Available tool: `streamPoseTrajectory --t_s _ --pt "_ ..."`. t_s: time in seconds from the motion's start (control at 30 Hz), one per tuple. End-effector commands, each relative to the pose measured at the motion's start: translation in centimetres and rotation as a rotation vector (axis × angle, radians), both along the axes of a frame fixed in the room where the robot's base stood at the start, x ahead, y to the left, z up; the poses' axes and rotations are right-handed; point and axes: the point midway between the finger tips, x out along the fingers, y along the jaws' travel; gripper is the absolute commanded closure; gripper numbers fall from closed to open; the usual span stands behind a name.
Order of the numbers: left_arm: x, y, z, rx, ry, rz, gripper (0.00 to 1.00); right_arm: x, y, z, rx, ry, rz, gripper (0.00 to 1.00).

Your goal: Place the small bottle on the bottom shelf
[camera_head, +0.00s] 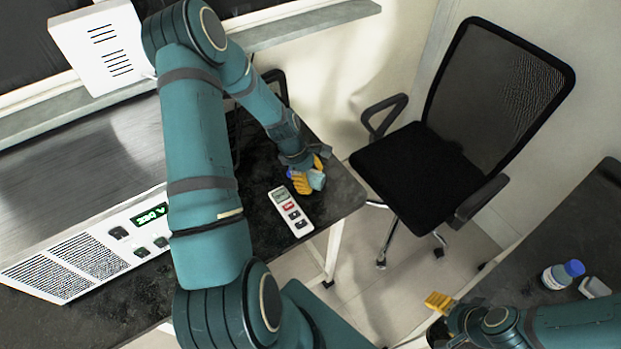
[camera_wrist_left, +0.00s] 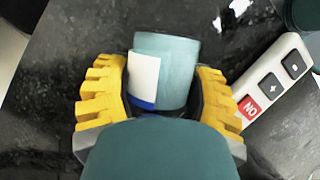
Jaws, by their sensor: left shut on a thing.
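My left gripper (camera_head: 307,181) is over the corner of the black table at centre. It is shut on a small teal bottle (camera_head: 316,180). In the left wrist view, the bottle (camera_wrist_left: 178,70) sits between the yellow fingers of this gripper (camera_wrist_left: 162,95), with a white label and a blue band at its near end. I cannot tell if it touches the table. My right gripper (camera_head: 440,302) shows yellow fingertips at the lower right; its opening is unclear. No shelf can be made out for sure.
A white handheld meter (camera_head: 291,211) lies beside the left gripper. A white instrument (camera_head: 95,250) with a green display stands at left. A black office chair (camera_head: 420,172) is beside the table. A blue-capped bottle (camera_head: 556,278) stands on the right-hand table (camera_head: 560,225).

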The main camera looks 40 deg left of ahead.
Motion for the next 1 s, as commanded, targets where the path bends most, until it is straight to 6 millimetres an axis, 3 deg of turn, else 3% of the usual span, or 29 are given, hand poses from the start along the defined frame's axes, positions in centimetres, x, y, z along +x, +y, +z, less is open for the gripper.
streamPoseTrajectory --t_s 0.5,0.83,1.0 --pt "0.1 0.0 8.6 0.002 -0.003 0.0 0.87 0.4 -0.1 1.3 -0.002 -0.01 -0.007 0.35" --pt "0.1 -0.5 9.8 -0.001 -0.002 -0.03 0.87 0.5 -0.1 1.4 -0.002 -0.011 -0.008 0.35" --pt "0.9 -3.9 9.8 0.001 -0.014 -0.289 0.87 0.4 -0.1 1.2 -0.002 -0.01 -0.007 0.35"
